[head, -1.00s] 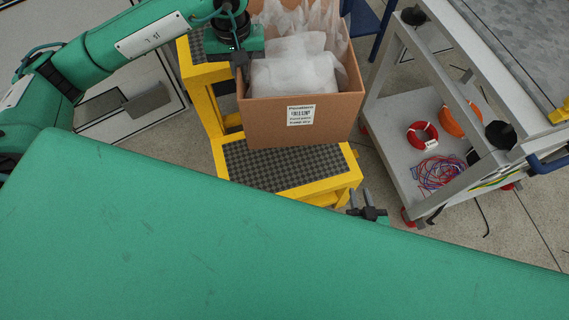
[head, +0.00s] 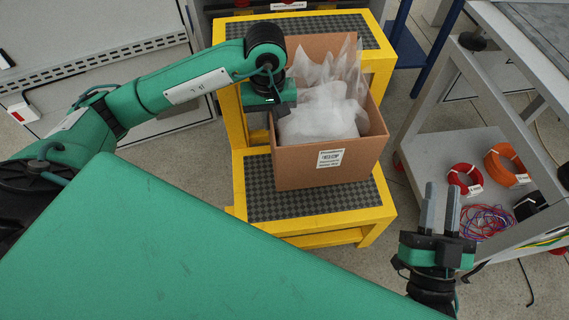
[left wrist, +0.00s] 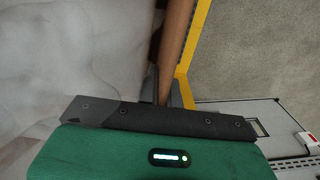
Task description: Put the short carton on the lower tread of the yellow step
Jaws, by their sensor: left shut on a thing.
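The short carton (head: 325,164) is an open brown box with a white label and clear plastic wrap inside. It is upright over the lower tread (head: 285,203) of the yellow step (head: 376,212); I cannot tell whether its base touches the tread. My left gripper (head: 271,112) is shut on the carton's left wall, its fingers mostly hidden. In the left wrist view, the carton wall (left wrist: 176,35) runs up from the gripper, with the wrap to its left. My right gripper (head: 440,208) is empty and open, its fingers apart, right of the step.
A grey trolley (head: 480,150) stands at the right, with red and orange cable coils (head: 505,167) and loose wires on its lower shelf. The upper tread (head: 330,27) is behind the carton. A pale cabinet (head: 110,55) is at the left.

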